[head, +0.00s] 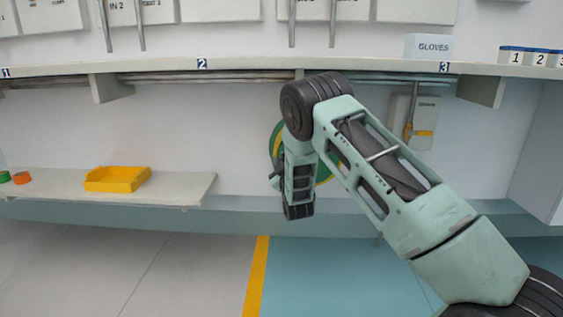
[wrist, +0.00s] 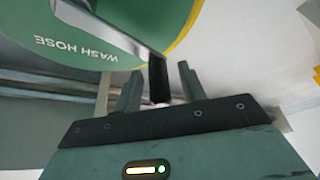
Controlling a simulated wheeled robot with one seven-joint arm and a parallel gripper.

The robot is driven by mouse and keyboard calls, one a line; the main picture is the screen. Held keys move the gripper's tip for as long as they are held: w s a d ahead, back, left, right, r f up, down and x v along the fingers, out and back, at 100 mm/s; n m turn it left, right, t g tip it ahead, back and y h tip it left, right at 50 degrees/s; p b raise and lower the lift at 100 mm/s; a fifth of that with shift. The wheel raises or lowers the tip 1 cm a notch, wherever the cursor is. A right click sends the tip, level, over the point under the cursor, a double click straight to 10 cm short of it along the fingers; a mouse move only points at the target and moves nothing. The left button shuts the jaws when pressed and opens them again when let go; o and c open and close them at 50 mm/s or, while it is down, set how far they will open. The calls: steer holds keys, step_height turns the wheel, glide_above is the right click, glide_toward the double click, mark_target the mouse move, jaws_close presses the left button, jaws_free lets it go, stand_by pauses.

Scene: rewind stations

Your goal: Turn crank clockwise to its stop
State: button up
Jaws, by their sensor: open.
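The crank is in the wrist view: a flat metal arm (wrist: 112,30) runs from the upper left to a black handle (wrist: 158,82). Behind it is a green disc (wrist: 75,32) with a yellow rim, marked WASH HOSE. My gripper (wrist: 159,72) is open, with one finger on each side of the handle. Gaps show between handle and fingers, so it is not clamped. In the head view, the disc (head: 274,143) is on the wall under the counter, mostly hidden by my arm. The crank and fingertips cannot be made out clearly there.
A counter edge (head: 240,68) runs above my arm. A low shelf (head: 185,190) at left holds a yellow bin (head: 117,179) and small orange and green pieces. A wall box with a lever (head: 408,130) is at right. The floor in front is clear.

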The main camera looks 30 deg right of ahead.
steer(key=shift+w+d+r, duration=0.25)
steer(key=shift+w, duration=0.4)
jaws_close()
steer(key=shift+r, duration=0.1)
